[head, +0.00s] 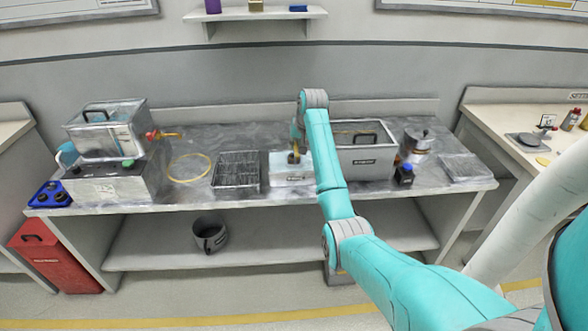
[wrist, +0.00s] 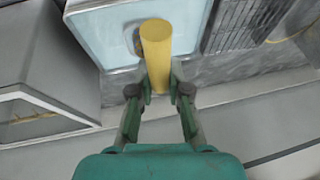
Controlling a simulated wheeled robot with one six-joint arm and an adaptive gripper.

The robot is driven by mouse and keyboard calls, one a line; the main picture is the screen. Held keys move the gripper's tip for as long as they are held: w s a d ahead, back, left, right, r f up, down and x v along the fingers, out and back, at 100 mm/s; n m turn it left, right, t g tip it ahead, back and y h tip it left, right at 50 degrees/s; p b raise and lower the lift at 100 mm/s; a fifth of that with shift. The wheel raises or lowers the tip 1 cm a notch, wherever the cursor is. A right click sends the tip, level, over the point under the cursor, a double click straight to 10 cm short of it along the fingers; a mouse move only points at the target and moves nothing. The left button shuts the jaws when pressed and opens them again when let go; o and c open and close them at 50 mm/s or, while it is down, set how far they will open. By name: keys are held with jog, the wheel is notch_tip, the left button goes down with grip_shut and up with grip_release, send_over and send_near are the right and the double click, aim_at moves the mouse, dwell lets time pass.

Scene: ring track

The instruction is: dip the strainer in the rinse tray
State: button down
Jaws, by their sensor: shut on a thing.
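My gripper (wrist: 159,92) is shut on the yellow handle (wrist: 157,48) of the strainer in the wrist view. In the head view the strainer (head: 297,153) shows as a small yellow and dark shape under my arm's end. The rinse tray (head: 291,180) is a shallow white tray at the middle of the bench, and it also shows in the wrist view (wrist: 105,45) with a pale blue inside. The handle's end is over the tray's edge in the wrist view. Most of the strainer's bowl is hidden behind the handle, so I cannot tell whether it touches the tray.
A grey tank (head: 362,163) stands close right of the tray, and a wire rack (head: 237,172) stands left. A yellow hose ring (head: 190,168) lies farther left beside a clear-lidded bath (head: 107,130). A blue-capped bottle (head: 404,175) and metal pot (head: 417,142) stand right.

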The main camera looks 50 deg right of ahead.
jog(key=shift+r, duration=2.55)
jog(key=shift+r, duration=1.9)
jog(key=shift+w, duration=0.1)
